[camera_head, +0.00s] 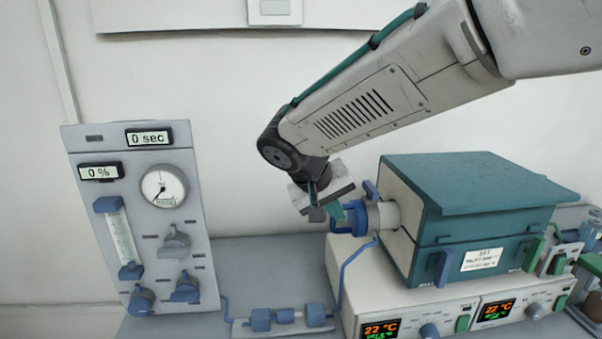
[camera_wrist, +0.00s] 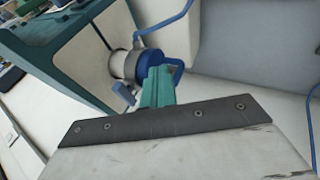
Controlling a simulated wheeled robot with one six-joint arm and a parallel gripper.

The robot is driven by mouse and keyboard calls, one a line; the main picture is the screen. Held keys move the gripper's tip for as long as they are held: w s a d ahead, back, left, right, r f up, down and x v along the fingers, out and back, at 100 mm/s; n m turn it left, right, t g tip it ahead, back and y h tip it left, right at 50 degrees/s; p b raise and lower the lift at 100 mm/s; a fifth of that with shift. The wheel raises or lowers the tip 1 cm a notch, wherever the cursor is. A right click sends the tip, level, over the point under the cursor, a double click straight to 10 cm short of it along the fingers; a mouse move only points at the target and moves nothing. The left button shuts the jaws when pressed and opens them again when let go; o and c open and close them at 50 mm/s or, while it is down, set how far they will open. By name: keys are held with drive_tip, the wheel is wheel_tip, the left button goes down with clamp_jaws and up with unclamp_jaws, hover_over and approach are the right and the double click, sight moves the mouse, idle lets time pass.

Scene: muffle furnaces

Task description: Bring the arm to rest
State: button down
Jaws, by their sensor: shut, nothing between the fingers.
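My arm reaches in from the upper right in the head view. My gripper (camera_head: 334,211) hangs at its end, just left of the blue and white fitting (camera_head: 380,215) on the furnace's left side. In the wrist view my green fingers (camera_wrist: 158,75) are together with nothing between them. They point toward the blue fitting (camera_wrist: 138,65) and overlap it in the picture; whether they touch it I cannot tell. The teal furnace (camera_head: 470,200) sits on a pale control base (camera_head: 362,280) with two displays reading 22 °C.
A grey gas panel (camera_head: 135,230) with a round gauge (camera_head: 163,187), knobs and displays of 0 sec and 0 % stands at left. Blue tubing (camera_head: 343,275) runs along the bench to the fitting. The wall space between panel and arm is clear. More equipment stands at far right.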

drive_tip(key=s+d+g+y, duration=0.1)
drive_tip(key=s+d, duration=0.4)
drive_tip(key=s, duration=0.4)
drive_tip(key=s+d+m+y, duration=0.1)
drive_tip(key=s+d+y, duration=0.1)
drive_tip(key=s+d, duration=0.3)
drive_tip(key=s+d+g+y, duration=0.1)
drive_tip(key=s+d, duration=0.5)
drive_tip(key=s, duration=0.7)
drive_tip(key=shift+s+g+y, duration=0.2)
drive_tip(key=shift+g+y, duration=0.1)
drive_tip(key=shift+y, duration=0.4)
drive_tip(key=c, duration=2.1)
unclamp_jaws()
drive_tip(key=shift+r, duration=0.1)
drive_tip(key=shift+c, duration=0.2)
